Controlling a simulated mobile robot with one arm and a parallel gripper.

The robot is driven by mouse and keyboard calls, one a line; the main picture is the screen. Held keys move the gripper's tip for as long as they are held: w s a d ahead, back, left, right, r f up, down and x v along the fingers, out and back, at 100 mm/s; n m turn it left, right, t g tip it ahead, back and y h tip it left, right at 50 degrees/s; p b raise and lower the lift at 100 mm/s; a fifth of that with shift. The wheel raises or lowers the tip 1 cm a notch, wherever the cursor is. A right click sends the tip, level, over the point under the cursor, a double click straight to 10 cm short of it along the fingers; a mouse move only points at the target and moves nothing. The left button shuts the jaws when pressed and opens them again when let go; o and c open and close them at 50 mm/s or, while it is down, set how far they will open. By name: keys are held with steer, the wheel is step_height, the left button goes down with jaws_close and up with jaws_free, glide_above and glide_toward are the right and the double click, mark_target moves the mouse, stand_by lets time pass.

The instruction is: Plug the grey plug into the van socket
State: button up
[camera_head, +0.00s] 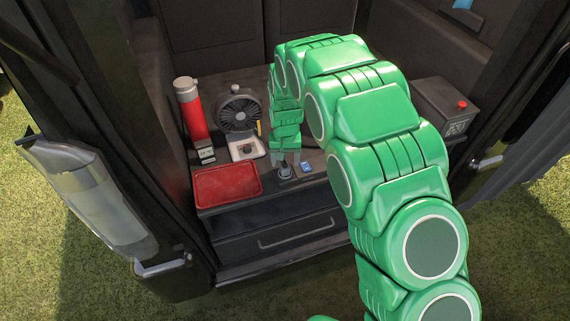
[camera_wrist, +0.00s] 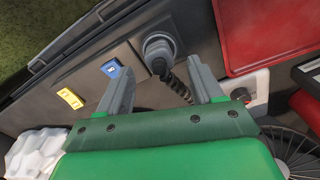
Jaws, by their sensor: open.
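The grey plug (camera_wrist: 158,46) shows in the wrist view as a round grey body with a dark coiled cable (camera_wrist: 178,85) running from it. In the head view the plug (camera_head: 285,172) stands at the front edge of the van's dark shelf, beside a blue switch (camera_head: 305,167). It appears seated at the van socket, which is hidden beneath it; how deep it sits I cannot tell. My gripper (camera_wrist: 160,66) is open, its two grey fingers apart on either side of the cable, with the plug beyond their tips. In the head view my gripper (camera_head: 287,157) is just above the plug.
A red tray (camera_head: 227,182) lies left of the plug. Behind it stand a red flask (camera_head: 190,108), a black fan (camera_head: 239,111) and a small white-based device (camera_head: 247,148). A yellow switch (camera_wrist: 70,98) is near the blue one.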

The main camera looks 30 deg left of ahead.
step_height(320, 180, up, 4)
steer(key=shift+r, duration=0.1)
stand_by(0.5)
